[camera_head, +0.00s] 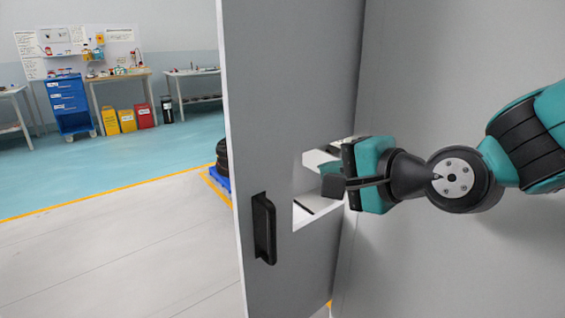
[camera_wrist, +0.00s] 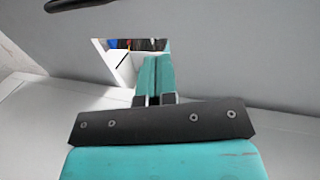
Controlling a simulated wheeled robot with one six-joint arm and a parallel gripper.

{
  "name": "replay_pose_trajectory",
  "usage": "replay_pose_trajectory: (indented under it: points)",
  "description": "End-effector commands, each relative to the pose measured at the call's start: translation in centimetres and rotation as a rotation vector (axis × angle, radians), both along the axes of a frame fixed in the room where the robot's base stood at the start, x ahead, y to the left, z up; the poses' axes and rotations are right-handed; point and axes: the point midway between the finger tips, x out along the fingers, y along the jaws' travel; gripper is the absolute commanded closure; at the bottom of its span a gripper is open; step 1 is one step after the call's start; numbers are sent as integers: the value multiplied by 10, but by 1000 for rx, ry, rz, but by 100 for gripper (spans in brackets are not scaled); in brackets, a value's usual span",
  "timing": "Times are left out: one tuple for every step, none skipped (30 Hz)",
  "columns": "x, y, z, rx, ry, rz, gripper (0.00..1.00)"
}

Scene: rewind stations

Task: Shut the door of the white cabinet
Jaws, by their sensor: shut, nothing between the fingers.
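The cabinet door (camera_head: 290,90) is a tall pale grey panel in the head view, standing at an angle to a wide grey surface on its right. A black handle (camera_head: 264,228) is near its left edge; its dark bar also shows at the top left of the wrist view (camera_wrist: 75,4). A square opening right of the handle shows white and coloured things behind it. My gripper (camera_head: 334,178) is shut and empty, in front of this opening and right of the handle. The wrist view shows its teal fingers (camera_wrist: 154,65) together, overlapping the opening. I cannot tell whether they touch the door.
The wide grey surface (camera_head: 440,90) stands close behind my arm. Left of the door is open floor (camera_head: 120,250) with a yellow line. A blue drawer cart (camera_head: 68,105), workbenches and coloured bins (camera_head: 128,120) stand far back. Something black on a blue base (camera_head: 220,180) is partly hidden behind the door.

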Motion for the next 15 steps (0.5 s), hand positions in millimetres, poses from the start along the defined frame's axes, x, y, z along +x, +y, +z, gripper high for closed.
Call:
replay_pose_trajectory:
  points:
    - [2,1,6,-2,7,3,100]
    - [3,3,6,-1,8,6,100]
    - [5,4,6,-2,7,9,100]
    - [6,5,6,-2,8,11,100]
    - [7,6,6,-2,6,12,100]
    - [8,7,6,-2,6,12,100]
    - [9,8,5,-1,7,12,100]
    - [10,8,5,-2,6,12,100]
    - [10,9,4,0,7,10,100]
    - [11,9,4,-1,8,8,100]
    - [12,9,3,-1,8,6,100]
    - [12,9,3,0,9,1,100]
    - [13,9,2,-2,8,-2,100]
    - [13,9,2,-1,10,-6,100]
    - [14,9,1,-2,11,-12,100]
